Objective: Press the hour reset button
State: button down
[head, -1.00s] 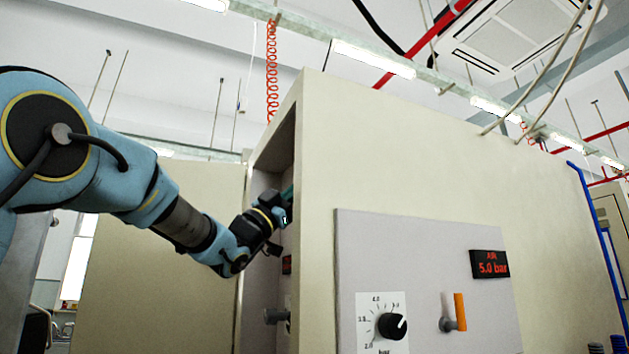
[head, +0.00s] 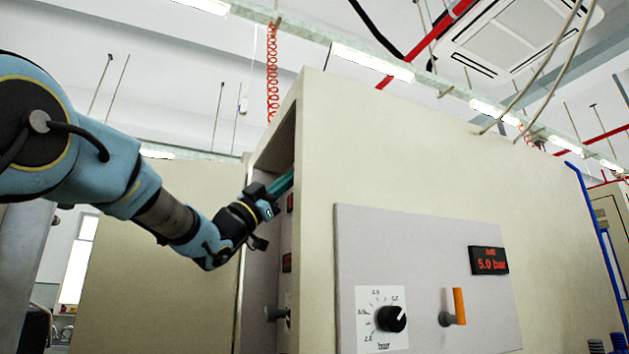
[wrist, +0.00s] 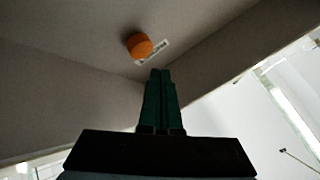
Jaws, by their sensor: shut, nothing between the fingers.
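An orange round button (wrist: 139,45) with a small white label strip (wrist: 153,52) beside it shows in the wrist view, on a grey inner surface of the cabinet. The label is too small to read, so I cannot tell whether it is the hour reset button. My gripper (wrist: 160,72) has its green fingers together and empty. The tips appear just below and to the right of the button in the wrist view, seemingly apart from it. In the head view my gripper (head: 286,181) reaches into the cabinet's open side, its tips partly hidden by the front edge.
The cream cabinet (head: 430,150) has a front panel with a black dial (head: 391,319), an orange-handled lever (head: 459,306) and a red 5.0 bar display (head: 489,261). Inside the opening are small red displays (head: 287,262) and a grey knob (head: 275,314). The recess is narrow.

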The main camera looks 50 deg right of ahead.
jog(key=a, duration=0.1)
jog(key=w+a+b, duration=0.1)
jog(key=a, duration=0.1)
jog(key=shift+w+a, duration=0.15)
jog(key=shift+a, duration=0.05)
jog(key=shift+w, duration=0.1)
dwell(0.7)
